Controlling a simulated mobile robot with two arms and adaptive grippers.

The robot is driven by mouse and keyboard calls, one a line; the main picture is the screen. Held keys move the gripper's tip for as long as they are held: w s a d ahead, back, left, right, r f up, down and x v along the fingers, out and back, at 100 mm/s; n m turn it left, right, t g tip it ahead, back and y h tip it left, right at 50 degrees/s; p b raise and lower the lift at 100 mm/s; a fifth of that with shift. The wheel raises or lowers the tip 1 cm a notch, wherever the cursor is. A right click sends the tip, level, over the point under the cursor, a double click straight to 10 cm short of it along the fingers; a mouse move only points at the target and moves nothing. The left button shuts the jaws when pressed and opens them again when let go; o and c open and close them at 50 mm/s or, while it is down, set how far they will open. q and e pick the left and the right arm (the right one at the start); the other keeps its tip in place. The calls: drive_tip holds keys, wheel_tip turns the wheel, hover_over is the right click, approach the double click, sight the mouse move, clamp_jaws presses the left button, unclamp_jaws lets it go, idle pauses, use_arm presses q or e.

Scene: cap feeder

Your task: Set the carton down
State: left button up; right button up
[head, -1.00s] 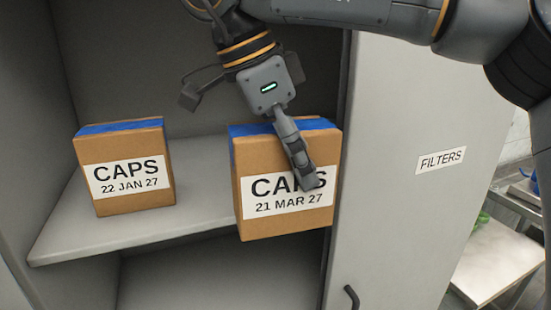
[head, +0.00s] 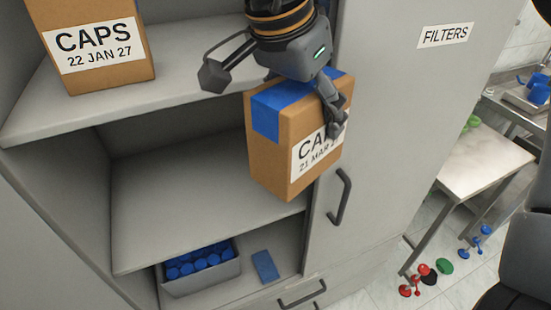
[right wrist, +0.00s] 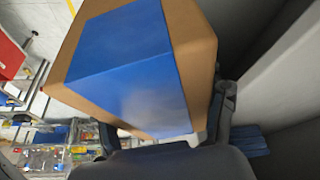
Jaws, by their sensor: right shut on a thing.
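The held carton (head: 268,160) is brown with blue tape on top and a label reading CAPS 21 MAR. It hangs tilted in front of the open cabinet, beside the door. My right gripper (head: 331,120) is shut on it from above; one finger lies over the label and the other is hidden. In the right wrist view the carton (right wrist: 130,60) fills the middle between the fingers. A second carton (head: 112,78), labelled CAPS 22 JAN 27, stands on the upper shelf (head: 120,110) at the left. My left gripper is not in view.
The middle shelf (head: 180,215) looks bare. Below it are a grey bin (head: 205,282) of blue caps and a small blue block (head: 265,266). The door handle (head: 340,198) juts out near the carton. A steel table (head: 482,160) stands at the right; small coloured items lie on the floor.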

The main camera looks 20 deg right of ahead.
drive_tip(key=w+a+f+n+t+y+b, duration=0.1)
drive_tip(key=w+f+n+b, duration=0.25)
drive_tip(key=f, duration=0.65)
drive_tip(key=w+a+f+n+t+y+b, duration=0.15)
drive_tip(key=f+n+b, duration=0.3)
drive_tip(key=f, duration=0.55)
drive_tip(key=w+a+f+n+b, duration=0.1)
drive_tip(key=w+a+f+b, duration=0.15)
drive_tip(key=a+b, duration=0.5)
drive_tip(key=w+a+f+b, duration=0.1)
drive_tip(key=a+f+b, duration=0.2)
drive_tip(key=a+b, duration=0.4)
drive_tip(key=w+d+p, duration=0.1)
drive_tip(key=w+p, duration=0.1)
drive_tip(key=w, duration=0.3)
drive_tip(key=w+d+f+p, duration=0.1)
drive_tip(key=w+d+p, duration=0.1)
drive_tip(key=w, duration=0.4)
drive_tip(key=w+d+p, duration=0.2)
drive_tip(key=w, duration=0.4)
drive_tip(key=shift+d+f, duration=0.1)
drive_tip(key=shift+f, duration=0.25)
drive_tip(key=shift+s, duration=0.1)
